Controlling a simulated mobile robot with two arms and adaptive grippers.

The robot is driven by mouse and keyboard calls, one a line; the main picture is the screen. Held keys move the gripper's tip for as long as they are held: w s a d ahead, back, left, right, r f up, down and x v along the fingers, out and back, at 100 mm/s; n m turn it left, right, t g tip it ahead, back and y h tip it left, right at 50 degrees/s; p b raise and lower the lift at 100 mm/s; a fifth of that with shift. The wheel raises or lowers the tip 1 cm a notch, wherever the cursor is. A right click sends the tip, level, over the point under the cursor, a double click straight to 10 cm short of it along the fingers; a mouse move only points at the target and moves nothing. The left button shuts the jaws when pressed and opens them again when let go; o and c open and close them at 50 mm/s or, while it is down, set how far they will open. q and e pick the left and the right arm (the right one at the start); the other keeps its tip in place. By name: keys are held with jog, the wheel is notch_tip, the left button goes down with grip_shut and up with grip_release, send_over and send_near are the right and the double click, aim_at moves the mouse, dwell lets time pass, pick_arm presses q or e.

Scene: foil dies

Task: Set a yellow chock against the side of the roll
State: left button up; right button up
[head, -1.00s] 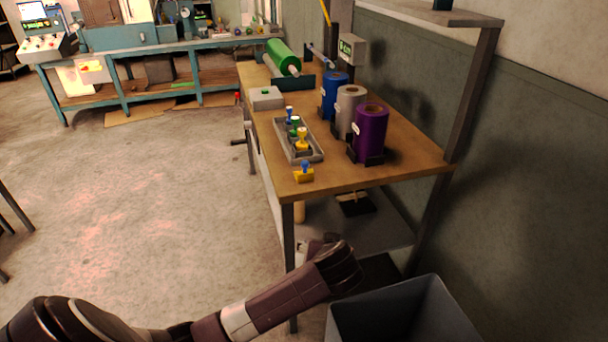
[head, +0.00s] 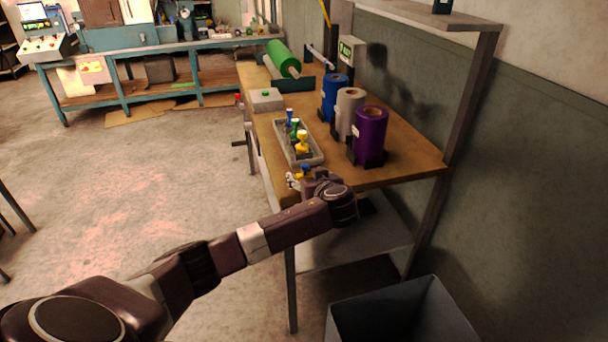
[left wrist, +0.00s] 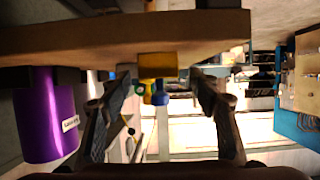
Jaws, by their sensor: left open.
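A yellow chock with a blue knob (head: 306,168) sits near the front left corner of the wooden table, partly hidden by my left gripper (head: 302,181). In the left wrist view, which is upside down, the yellow chock (left wrist: 157,65) is between the two spread fingers of my left gripper (left wrist: 160,88), with a gap on each side. The gripper is open and empty. A green roll (head: 282,58) lies on its side at the table's far end. My right gripper is out of view.
A grey tray (head: 314,158) holds several knobbed pieces behind the chock. Upright blue (head: 333,97), grey (head: 349,113) and purple (head: 370,134) rolls stand along the right. A grey box (head: 266,100) sits at the left edge. A grey bin (head: 405,312) stands below.

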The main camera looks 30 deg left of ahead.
pick_arm(q)
jog(key=shift+x, duration=0.8)
jog(key=shift+d, duration=0.1)
jog(key=c, duration=1.4)
